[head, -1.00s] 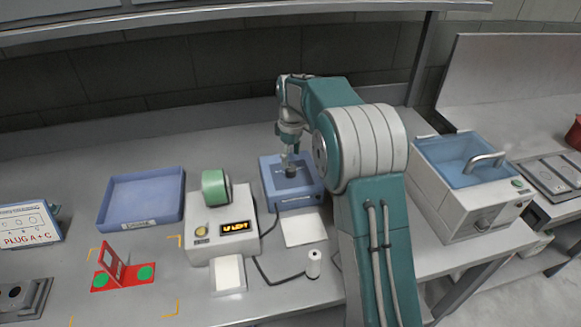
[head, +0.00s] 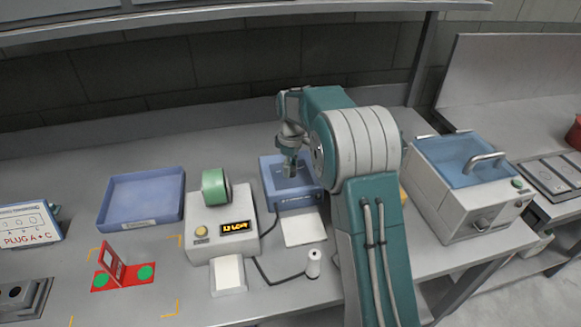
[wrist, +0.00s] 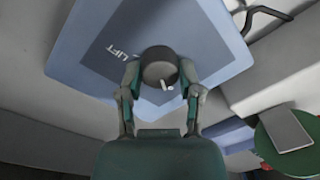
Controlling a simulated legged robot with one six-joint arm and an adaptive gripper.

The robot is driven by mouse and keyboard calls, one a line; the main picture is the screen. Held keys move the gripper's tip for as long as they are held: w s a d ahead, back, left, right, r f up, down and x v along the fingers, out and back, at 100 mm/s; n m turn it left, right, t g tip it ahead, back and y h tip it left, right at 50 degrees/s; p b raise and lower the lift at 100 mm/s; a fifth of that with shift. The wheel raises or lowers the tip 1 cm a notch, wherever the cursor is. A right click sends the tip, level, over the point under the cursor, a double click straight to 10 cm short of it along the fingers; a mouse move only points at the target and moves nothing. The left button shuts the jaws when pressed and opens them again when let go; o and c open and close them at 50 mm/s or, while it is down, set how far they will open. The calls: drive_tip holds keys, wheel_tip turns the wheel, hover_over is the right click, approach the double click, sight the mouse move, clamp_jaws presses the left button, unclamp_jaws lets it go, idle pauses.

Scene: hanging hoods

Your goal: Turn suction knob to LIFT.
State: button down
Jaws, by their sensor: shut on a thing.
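The suction knob (wrist: 157,66) is dark and round, on top of a blue box (wrist: 85,68) with a darker blue panel. The white word LIFT (wrist: 117,52) is printed on the panel, to the upper left of the knob in the wrist view. A small white mark shows at the knob's lower edge; I cannot tell clearly where it points. My gripper (wrist: 161,76) has a finger on each side of the knob and is shut on it. In the head view my gripper (head: 290,167) is over the blue box (head: 299,203), and the knob is hidden there.
A device (head: 207,240) with a green roll and an orange display stands left of the box. A blue tray (head: 140,200) lies farther left. A bath with a blue lid (head: 463,163) stands right of my arm. A cable lies in front.

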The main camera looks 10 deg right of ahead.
drive_tip(key=shift+f+m, duration=0.15)
drive_tip(key=shift+m, duration=0.15)
drive_tip(key=m, duration=0.5)
drive_tip(key=shift+d+m, duration=0.1)
drive_tip(key=shift+m, duration=0.2)
drive_tip(key=m, duration=0.6)
drive_tip(key=shift+s+f, duration=0.1)
drive_tip(key=m, duration=0.5)
drive_tip(key=shift+m+t, duration=0.3)
drive_tip(key=shift+t, duration=0.1)
drive_tip(key=m, duration=0.6)
drive_tip(key=shift+s, duration=0.1)
drive_tip(key=shift+c, duration=1.3)
unclamp_jaws()
